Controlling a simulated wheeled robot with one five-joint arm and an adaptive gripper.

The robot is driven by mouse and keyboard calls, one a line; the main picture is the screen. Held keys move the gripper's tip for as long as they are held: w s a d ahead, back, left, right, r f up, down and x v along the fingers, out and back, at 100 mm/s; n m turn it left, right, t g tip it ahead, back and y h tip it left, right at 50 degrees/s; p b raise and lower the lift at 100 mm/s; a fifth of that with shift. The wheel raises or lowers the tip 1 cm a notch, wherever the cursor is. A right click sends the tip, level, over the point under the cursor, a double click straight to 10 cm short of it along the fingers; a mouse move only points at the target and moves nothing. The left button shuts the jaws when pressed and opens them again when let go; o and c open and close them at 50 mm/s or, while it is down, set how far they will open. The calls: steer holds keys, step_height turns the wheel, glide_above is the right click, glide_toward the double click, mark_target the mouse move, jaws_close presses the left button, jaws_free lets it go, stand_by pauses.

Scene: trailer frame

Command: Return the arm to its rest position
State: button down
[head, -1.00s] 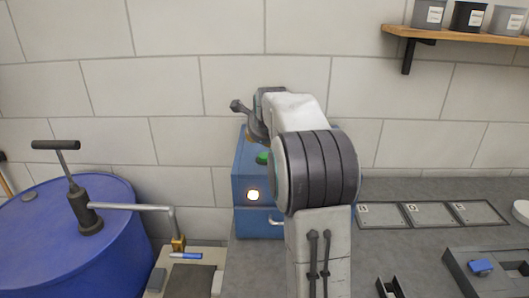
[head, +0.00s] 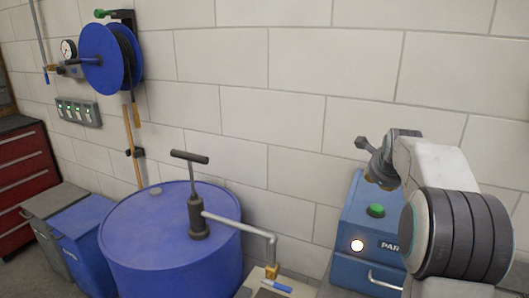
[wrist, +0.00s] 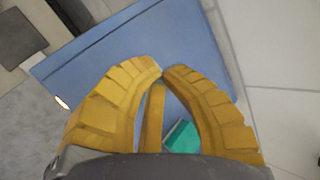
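My arm (head: 440,170) shows at the right of the head view, reaching over a blue box with a green button, a lit lamp and a handle. In the wrist view my gripper (wrist: 162,72) points down over the blue top of this box. Its yellow fingers curve together and their tips meet. A narrow yellow strip shows between them, and I see no object held. In the head view the fingers are mostly hidden behind the arm.
The blue box (head: 345,215) stands against the tiled wall, close under my gripper. A blue drum (head: 165,245) with a hand pump (head: 197,215) is to its left. A hose reel (head: 98,60) hangs on the wall. Blue and grey bins and a red cabinet (head: 25,180) are far left.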

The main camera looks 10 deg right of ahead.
steer(key=s+a+f+n+g+y, duration=0.2)
steer(key=s+a+n+y, duration=0.1)
steer(key=s+a+n, duration=1.3)
steer(key=s+a+f+n, duration=0.3)
steer(key=s+n, duration=0.1)
steer(key=s, duration=0.1)
steer(key=s+a+f+n+g, duration=0.1)
steer(key=s+a+f+n, duration=0.1)
steer(key=s+a+n, duration=0.2)
steer(key=s+a+f+n+g+y, duration=0.1)
steer(key=s+a+f+n, duration=0.2)
steer(key=s, duration=0.5)
steer(key=shift+a+f+n, duration=0.25)
steer(key=shift+f+n, duration=0.1)
steer(key=shift+n, duration=0.05)
steer(key=shift+d, duration=0.15)
